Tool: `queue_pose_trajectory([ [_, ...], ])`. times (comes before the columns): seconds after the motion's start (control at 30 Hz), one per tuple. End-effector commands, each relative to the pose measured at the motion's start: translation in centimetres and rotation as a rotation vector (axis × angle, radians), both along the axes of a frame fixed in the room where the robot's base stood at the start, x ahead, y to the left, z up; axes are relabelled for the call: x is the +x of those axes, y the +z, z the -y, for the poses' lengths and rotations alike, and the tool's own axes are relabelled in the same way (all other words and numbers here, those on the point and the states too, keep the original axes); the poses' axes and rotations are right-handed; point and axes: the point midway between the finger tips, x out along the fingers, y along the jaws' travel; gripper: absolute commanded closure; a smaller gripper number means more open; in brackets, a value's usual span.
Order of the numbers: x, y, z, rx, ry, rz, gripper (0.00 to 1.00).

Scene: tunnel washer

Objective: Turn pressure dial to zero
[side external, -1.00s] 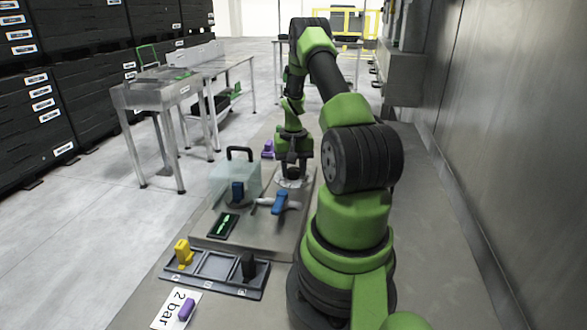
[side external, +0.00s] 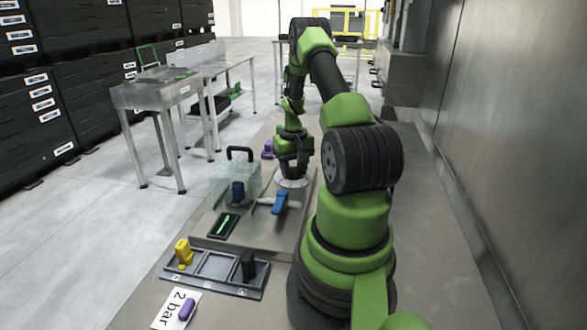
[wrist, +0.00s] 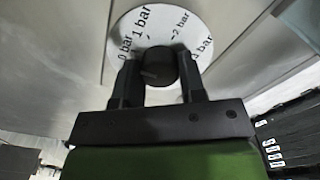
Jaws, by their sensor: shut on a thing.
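The pressure dial (wrist: 191,23) is a white disc with black marks reading 0 bar, 1 bar, 2 bar and 3 bar, seen from close in the wrist view. Its round black knob (wrist: 158,65) stands at the middle. My gripper (wrist: 157,80) has one dark finger on each side of the knob and is shut on it. I cannot make out clearly which mark the knob points to. In the side view my gripper (side external: 292,174) points down at the dial's pale disc (side external: 293,184) on the grey panel, and hides the knob.
A clear box with a black handle (side external: 239,153), a blue-handled valve (side external: 280,201) and a dark display with a green mark (side external: 224,225) are nearby. In front lie a tray (side external: 215,266) with yellow and black pieces, and a "2 bar" card (side external: 175,309) with a purple piece.

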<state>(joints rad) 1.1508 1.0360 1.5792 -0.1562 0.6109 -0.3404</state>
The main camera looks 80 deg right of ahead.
Motion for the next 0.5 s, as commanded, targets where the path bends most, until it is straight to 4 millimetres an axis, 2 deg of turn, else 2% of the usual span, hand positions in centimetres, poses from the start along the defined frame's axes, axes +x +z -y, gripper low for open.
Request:
queue_pose_trajectory([
  [0.03,0.03,0.09,0.02,-0.001,0.002,0.001,0.60],
  [0.13,0.03,0.08,0.02,-0.001,0.001,0.001,0.37],
  [0.4,0.01,0.07,0.02,-0.001,0.000,0.001,0.37],
  [0.5,0.04,0.65,0.07,-0.004,0.001,0.001,0.37],
])
